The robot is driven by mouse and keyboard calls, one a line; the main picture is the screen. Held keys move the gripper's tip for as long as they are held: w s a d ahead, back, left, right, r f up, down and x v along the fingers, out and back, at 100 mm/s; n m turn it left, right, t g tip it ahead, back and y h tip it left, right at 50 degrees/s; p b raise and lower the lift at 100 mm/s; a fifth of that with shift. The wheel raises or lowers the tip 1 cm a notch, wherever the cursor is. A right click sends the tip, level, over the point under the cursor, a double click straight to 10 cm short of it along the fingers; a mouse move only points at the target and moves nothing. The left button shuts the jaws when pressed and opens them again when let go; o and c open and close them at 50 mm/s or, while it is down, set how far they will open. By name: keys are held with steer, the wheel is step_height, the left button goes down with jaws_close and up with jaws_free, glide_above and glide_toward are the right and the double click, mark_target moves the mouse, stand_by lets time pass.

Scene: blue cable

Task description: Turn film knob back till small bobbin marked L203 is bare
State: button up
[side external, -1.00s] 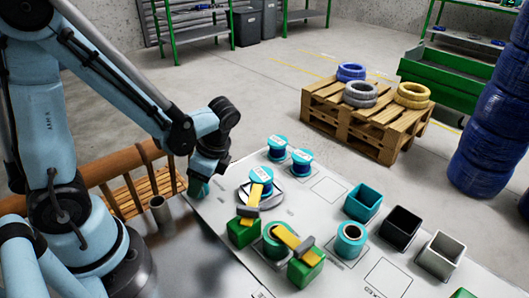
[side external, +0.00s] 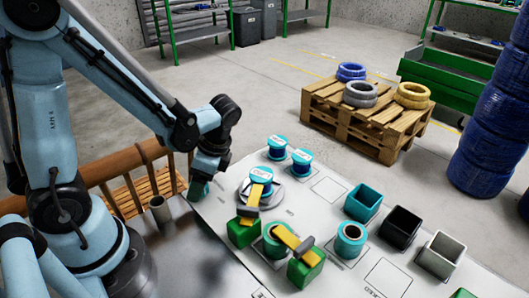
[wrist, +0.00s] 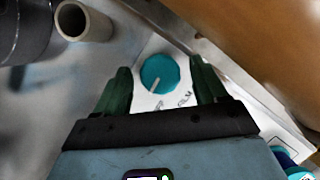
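The film knob (wrist: 158,74) is a round teal dial with a pale pointer line, set on a white panel in the wrist view. My gripper (wrist: 161,78) is open, with one dark green finger on each side of the knob and visible gaps. In the side external view my gripper (side external: 199,186) points down at the panel's near left corner, and the knob is hard to separate from it. A small teal-topped bobbin (side external: 262,175) stands on a round grey disc with a yellow strip in front. Its label is too small to read, and I cannot tell how much is wound on it.
Two labelled bobbins (side external: 290,150) stand behind. Another bobbin (side external: 274,236), green blocks (side external: 304,270) with yellow strips and a copper-centred spool (side external: 350,238) are nearer. Teal, black and grey bins (side external: 440,254) stand at right. A pale tube (wrist: 83,20) stands near the knob.

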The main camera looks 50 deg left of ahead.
steer(key=shift+r, duration=0.1)
steer(key=v, duration=1.2)
stand_by(0.5)
steer(key=n+t+h, duration=0.1)
steer(key=n+t, duration=0.2)
steer(key=w+d+n+t+h, duration=0.1)
steer(key=n+t, duration=0.2)
steer(key=n+t+h, duration=0.1)
steer(key=n+t, duration=0.2)
steer(key=t, duration=0.1)
steer(key=shift+w+d+r, duration=0.2)
steer(key=shift+w+d, duration=0.05)
steer(key=shift+d, duration=0.15)
